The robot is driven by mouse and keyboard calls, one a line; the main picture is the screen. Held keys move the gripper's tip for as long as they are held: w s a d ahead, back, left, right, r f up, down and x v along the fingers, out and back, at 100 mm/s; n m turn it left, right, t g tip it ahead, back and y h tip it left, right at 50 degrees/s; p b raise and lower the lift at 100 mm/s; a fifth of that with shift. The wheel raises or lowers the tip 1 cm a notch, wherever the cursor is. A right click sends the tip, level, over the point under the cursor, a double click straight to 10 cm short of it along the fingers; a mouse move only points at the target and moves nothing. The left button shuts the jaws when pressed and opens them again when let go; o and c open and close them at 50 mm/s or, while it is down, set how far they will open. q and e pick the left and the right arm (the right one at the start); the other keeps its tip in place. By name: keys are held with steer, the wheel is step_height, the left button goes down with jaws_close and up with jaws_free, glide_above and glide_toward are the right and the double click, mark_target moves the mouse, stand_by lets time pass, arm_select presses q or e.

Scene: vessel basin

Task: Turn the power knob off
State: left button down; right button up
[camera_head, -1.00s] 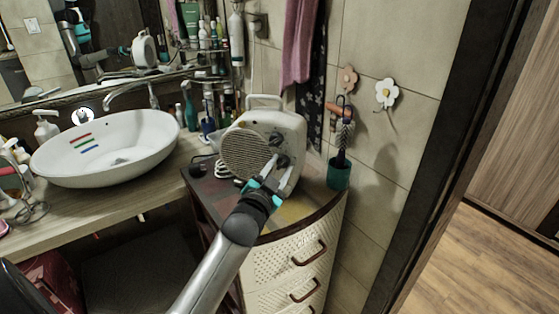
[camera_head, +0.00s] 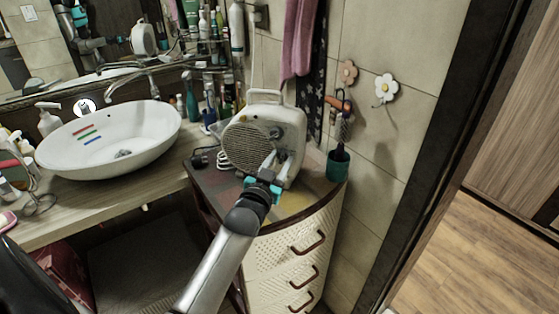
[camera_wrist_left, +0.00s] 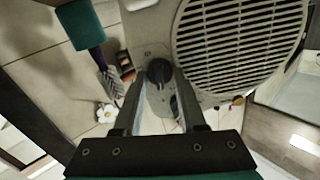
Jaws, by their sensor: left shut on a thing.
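A cream fan heater (camera_head: 256,142) with a round grille stands on the corner cabinet, its front panel to the right of the grille. My left gripper (camera_head: 277,160) is at that panel. In the left wrist view, which is upside down, the grille (camera_wrist_left: 240,45) fills the upper right. A dark round knob (camera_wrist_left: 158,72) sits between the fingertips of my left gripper (camera_wrist_left: 158,84), which is shut on it. A second knob (camera_wrist_left: 176,106) is partly hidden between the fingers. The knob's markings are too small to read. My right gripper is out of view.
The corner cabinet (camera_head: 265,225) has several drawers with handles. A teal cup (camera_head: 338,165) with a brush stands right of the heater. A white basin (camera_head: 110,140) is on the counter at left, with bottles behind. Cable lies left of the heater.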

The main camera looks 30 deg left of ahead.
arm_select(q)
steer(key=shift+c, duration=2.4)
jaws_free()
steer(key=shift+s, duration=0.1)
steer(key=v, duration=1.5)
steer(key=shift+p, duration=0.3)
steer(key=shift+d+f, duration=0.1)
